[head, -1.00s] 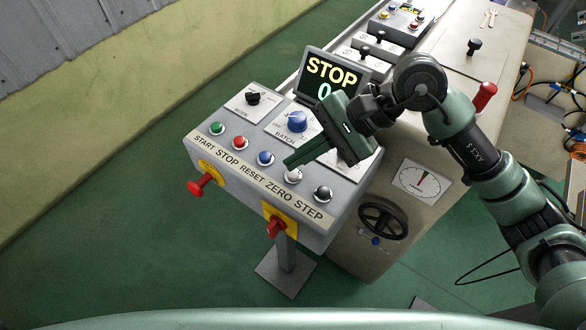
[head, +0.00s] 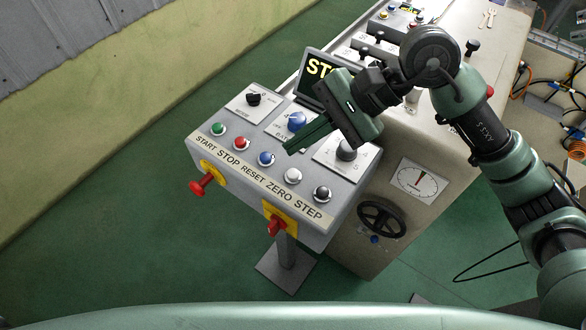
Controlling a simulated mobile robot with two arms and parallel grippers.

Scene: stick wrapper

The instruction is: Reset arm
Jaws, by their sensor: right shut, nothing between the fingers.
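My right gripper (head: 290,149) is shut and empty. It hangs over the control panel (head: 325,205), with its fingertips above and between the blue RESET button (head: 266,158) and the blue BATCH knob (head: 296,121). My right arm reaches in from the right side of the head view. The gripper body hides part of the display (head: 318,75), of which "ST" shows lit in yellow. I cannot tell the exact height of the fingertips above the panel. My left gripper is not in view.
The panel also carries a green START button (head: 218,129), a red STOP button (head: 241,143), a white ZERO button (head: 292,176) and a black STEP button (head: 322,194). Red handles (head: 201,184) stick out in front. A handwheel (head: 382,220) sits on the machine's side. Green floor is clear at left.

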